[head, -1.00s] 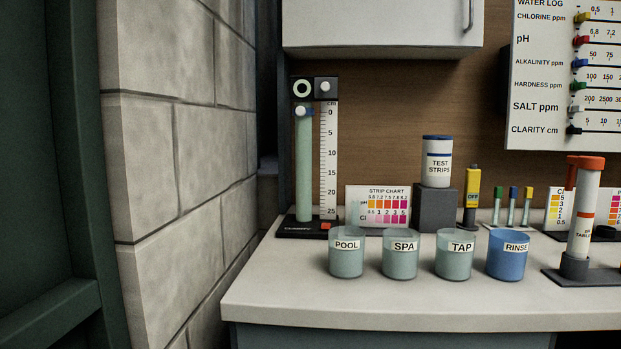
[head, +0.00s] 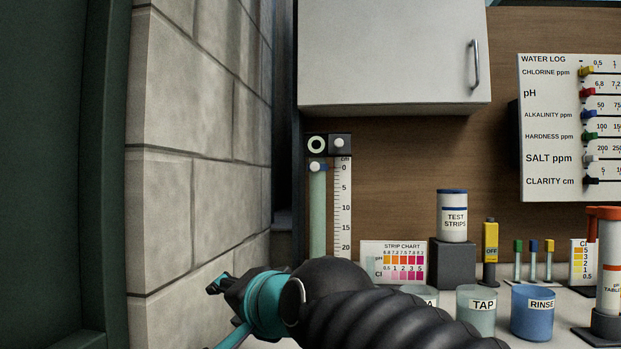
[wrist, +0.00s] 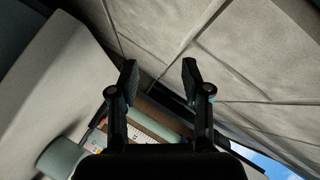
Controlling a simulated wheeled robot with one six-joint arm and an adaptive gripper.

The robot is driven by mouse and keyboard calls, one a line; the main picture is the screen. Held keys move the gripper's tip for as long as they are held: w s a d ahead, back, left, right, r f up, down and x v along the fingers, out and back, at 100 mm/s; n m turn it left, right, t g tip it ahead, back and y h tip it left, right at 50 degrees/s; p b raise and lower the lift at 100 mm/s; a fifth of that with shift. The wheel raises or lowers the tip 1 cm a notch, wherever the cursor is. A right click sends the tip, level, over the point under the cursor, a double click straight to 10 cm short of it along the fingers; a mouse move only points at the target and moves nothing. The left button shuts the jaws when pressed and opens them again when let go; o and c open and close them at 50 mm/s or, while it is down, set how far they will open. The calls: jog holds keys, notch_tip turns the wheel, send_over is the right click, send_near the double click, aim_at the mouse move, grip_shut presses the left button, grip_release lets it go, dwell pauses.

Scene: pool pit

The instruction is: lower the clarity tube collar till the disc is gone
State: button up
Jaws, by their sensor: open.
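The clarity tube (head: 318,215) stands upright at the left end of the counter, greenish, with a white cm scale (head: 343,205) on its right. The collar (head: 318,167), dark blue with a white knob, sits at the tube's top near the 0 mark. A black head with a ring-shaped disc view (head: 316,145) and a white knob is above it. My gripper (head: 218,285) is open and empty, left of the tube's lower part, near the block wall. In the wrist view my gripper (wrist: 159,75) has its fingers apart, with part of the tube (wrist: 153,121) beyond them. My arm hides the tube's base.
A block wall (head: 200,120) rises close on the left. A white cabinet (head: 390,55) hangs above. The strip chart (head: 393,262), test strips bottle (head: 453,215), TAP cup (head: 482,310) and RINSE cup (head: 533,310) stand to the right. The water log board (head: 565,125) hangs far right.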

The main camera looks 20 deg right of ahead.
jog(key=w+r+m+t+b, duration=0.2)
jog(key=w+r+m+t, duration=0.1)
jog(key=w+r+m, duration=0.3)
jog(key=m+t+h+b, duration=0.35)
jog(key=m+h, duration=1.05)
jog(key=m, duration=1.3)
send_near(314, 167)
jog(key=p+x, duration=0.5)
jog(key=x, duration=0.6)
jog(key=shift+s, duration=0.1)
grip_shut()
